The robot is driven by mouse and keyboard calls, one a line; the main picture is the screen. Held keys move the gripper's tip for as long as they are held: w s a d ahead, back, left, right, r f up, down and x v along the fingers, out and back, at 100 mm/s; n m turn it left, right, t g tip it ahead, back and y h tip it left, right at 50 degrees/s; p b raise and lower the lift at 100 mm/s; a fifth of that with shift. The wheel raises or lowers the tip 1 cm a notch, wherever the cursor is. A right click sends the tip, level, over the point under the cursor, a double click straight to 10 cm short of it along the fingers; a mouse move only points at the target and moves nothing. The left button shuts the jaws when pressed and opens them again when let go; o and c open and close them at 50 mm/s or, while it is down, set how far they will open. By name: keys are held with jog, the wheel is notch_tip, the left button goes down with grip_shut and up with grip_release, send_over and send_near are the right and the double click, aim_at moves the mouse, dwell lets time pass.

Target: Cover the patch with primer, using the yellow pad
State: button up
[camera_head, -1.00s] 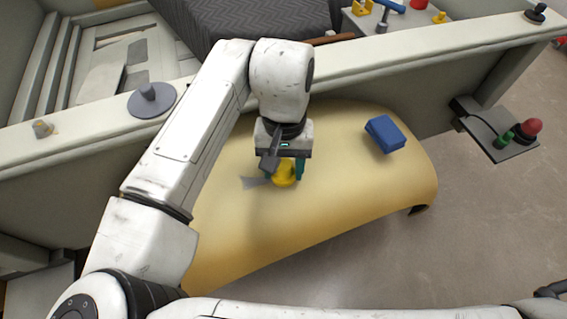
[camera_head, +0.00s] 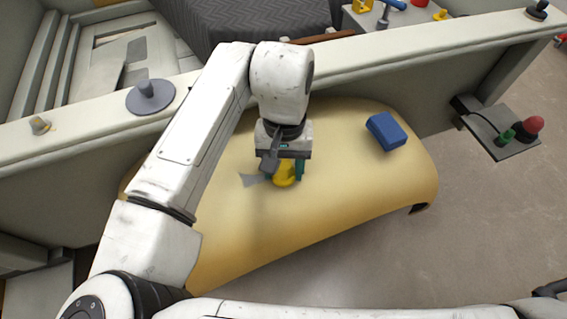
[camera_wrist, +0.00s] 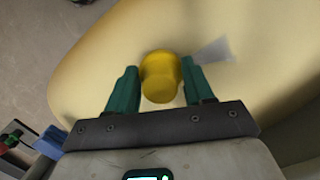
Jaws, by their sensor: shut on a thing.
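The yellow pad (camera_head: 284,174) is between the green fingers of my gripper (camera_head: 284,168), which is shut on it. In the wrist view the round yellow pad (camera_wrist: 160,76) sits between the fingertips of my gripper (camera_wrist: 160,84). The pad is over the cream-yellow curved panel (camera_head: 350,185); I cannot tell whether it touches it. A grey patch (camera_head: 251,180) shows on the panel just left of the pad. In the wrist view the patch (camera_wrist: 213,50) is at the pad's upper right, partly hidden behind a finger.
A blue block (camera_head: 386,132) lies on the panel to the right.

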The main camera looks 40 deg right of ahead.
jog(key=shift+f, duration=0.5)
